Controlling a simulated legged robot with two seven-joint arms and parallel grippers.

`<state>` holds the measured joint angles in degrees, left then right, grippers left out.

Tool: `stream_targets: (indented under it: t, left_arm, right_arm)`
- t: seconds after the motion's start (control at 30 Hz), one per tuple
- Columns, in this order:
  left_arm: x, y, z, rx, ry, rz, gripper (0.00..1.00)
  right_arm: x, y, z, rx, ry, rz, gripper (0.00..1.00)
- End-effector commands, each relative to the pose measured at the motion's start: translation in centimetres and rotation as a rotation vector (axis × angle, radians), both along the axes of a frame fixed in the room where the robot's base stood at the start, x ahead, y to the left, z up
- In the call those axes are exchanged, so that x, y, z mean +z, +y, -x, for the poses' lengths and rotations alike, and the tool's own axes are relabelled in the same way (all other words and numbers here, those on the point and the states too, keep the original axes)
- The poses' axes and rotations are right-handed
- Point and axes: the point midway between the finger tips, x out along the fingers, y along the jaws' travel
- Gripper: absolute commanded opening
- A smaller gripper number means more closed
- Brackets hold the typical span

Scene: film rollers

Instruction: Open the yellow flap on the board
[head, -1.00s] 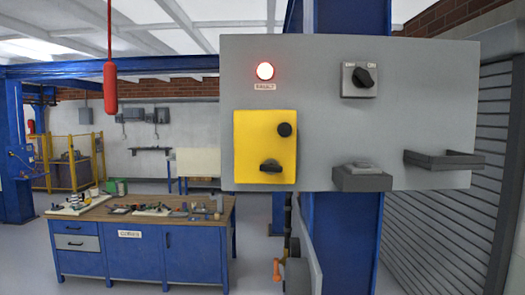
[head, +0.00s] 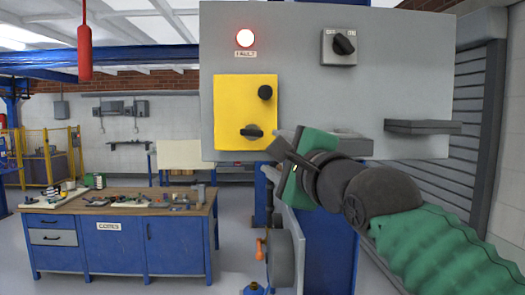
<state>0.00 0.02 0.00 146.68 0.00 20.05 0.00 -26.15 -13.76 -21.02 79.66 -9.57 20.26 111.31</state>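The grey board (head: 300,55) hangs in front of me. The yellow flap (head: 232,105) lies flat against its lower left part and looks closed. A round black knob (head: 265,92) is at the flap's upper right, and a dark turn handle (head: 251,132) is near its lower edge, lying roughly level. My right gripper (head: 278,149) is just right of and below the flap's lower right corner, pointing left. It appears apart from the handle. Its fingers are seen edge-on, so their opening is unclear. My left gripper is not in view.
Above the flap is a lit red fault lamp (head: 245,38). A rotary switch (head: 340,46) sits to the right. A dark shelf (head: 422,127) juts from the board's lower right. A blue workbench (head: 115,245) with tools stands at the left, beyond open floor.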

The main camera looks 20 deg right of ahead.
Motion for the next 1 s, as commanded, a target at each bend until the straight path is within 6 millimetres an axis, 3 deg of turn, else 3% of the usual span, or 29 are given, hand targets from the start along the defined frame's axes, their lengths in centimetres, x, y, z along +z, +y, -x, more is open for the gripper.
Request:
stream_targets:
  t: [0.03, 0.1, 0.2, 0.37, 1.0]
  left_arm:
    - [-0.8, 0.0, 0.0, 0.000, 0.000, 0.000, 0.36]
    - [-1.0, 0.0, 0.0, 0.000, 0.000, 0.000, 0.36]
    - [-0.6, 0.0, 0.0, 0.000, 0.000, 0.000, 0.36]
    - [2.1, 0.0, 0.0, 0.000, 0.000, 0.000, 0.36]
    - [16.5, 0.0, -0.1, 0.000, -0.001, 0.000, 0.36]
  right_arm:
    - [3.0, -0.6, 1.7, 0.007, -0.072, -0.110, 0.51]
    - [6.1, -1.5, 3.3, 0.016, -0.135, -0.223, 0.51]
    - [8.0, -2.0, 4.1, 0.024, -0.169, -0.291, 0.51]
    - [9.0, -2.3, 3.2, 0.013, -0.168, -0.295, 0.51]
    - [10.2, -1.3, -1.1, 0.033, -0.161, -0.282, 0.51]
